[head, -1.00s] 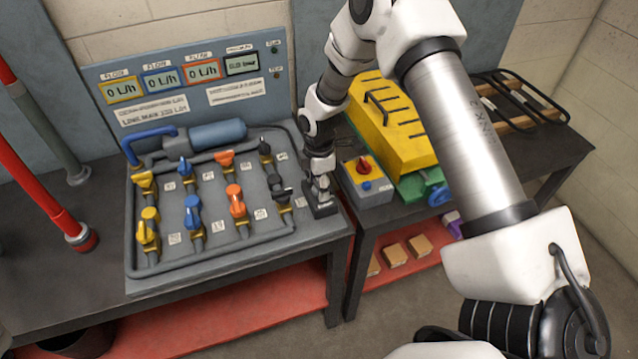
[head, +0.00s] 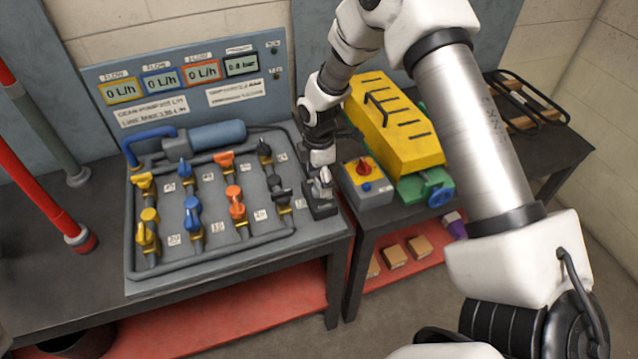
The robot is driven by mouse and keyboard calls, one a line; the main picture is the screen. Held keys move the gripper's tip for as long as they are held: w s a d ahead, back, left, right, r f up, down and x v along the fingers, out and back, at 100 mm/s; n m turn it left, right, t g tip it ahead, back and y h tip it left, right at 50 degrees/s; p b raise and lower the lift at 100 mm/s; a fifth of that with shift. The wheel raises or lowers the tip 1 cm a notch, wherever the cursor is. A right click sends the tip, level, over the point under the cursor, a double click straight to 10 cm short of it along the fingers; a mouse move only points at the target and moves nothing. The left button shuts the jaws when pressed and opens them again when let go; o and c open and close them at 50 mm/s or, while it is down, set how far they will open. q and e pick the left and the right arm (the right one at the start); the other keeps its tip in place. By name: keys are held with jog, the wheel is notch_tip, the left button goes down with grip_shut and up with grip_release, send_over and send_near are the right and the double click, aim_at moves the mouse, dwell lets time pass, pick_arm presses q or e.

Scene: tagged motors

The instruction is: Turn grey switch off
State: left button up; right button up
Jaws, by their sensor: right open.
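The valve panel (head: 205,262) lies on the dark bench with yellow, blue, orange and dark grey handles on its pipes. The dark grey handles form its right-hand column: an upper one (head: 265,150) and a lower one (head: 278,189). My right gripper (head: 319,208) points down near the panel's right edge, right of the lower grey handle, and seems apart from it. It is open, with nothing seen between its fingers. Its fingertips are small and partly hidden. My left gripper is out of view.
A grey box with a red knob (head: 363,169) stands right of my right gripper, close to it. A yellow and green machine (head: 393,130) is behind that box. Displays (head: 180,82) stand behind the panel. A red pipe (head: 45,200) rises at the left.

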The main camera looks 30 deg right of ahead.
aim_at(319, 185)
notch_tip(319, 185, up, 9)
jog(key=shift+r, duration=0.2)
dwell(0.4)
